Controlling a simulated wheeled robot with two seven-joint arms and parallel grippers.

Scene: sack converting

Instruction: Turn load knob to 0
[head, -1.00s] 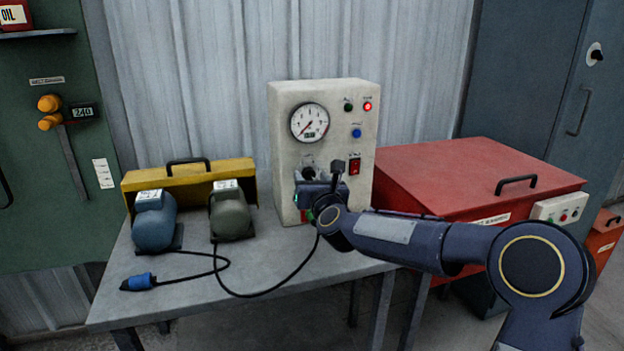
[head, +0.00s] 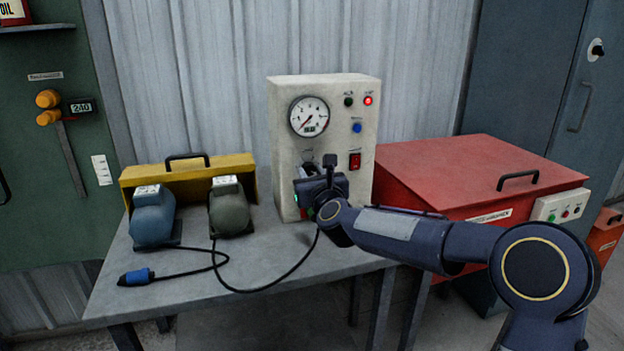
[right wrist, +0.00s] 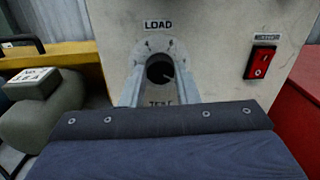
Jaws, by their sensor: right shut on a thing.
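The load knob (right wrist: 158,68) is a dark round knob under the LOAD label on the front of a pale test box (head: 287,150). In the right wrist view it lies between the two pale fingers of my right gripper (right wrist: 158,78), which is shut on it. A light pointer line on the knob points to the lower right. In the head view my right gripper (head: 313,172) hides most of the knob. My left gripper is not in view.
Above the knob are a round gauge (head: 310,117), a lit red lamp (head: 368,100) and a blue button (head: 357,128). A red switch (right wrist: 261,62) is to the right. Two motors (head: 153,218) (head: 230,208) and a cable lie left on the table (head: 190,295). A red bin (head: 450,175) stands right.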

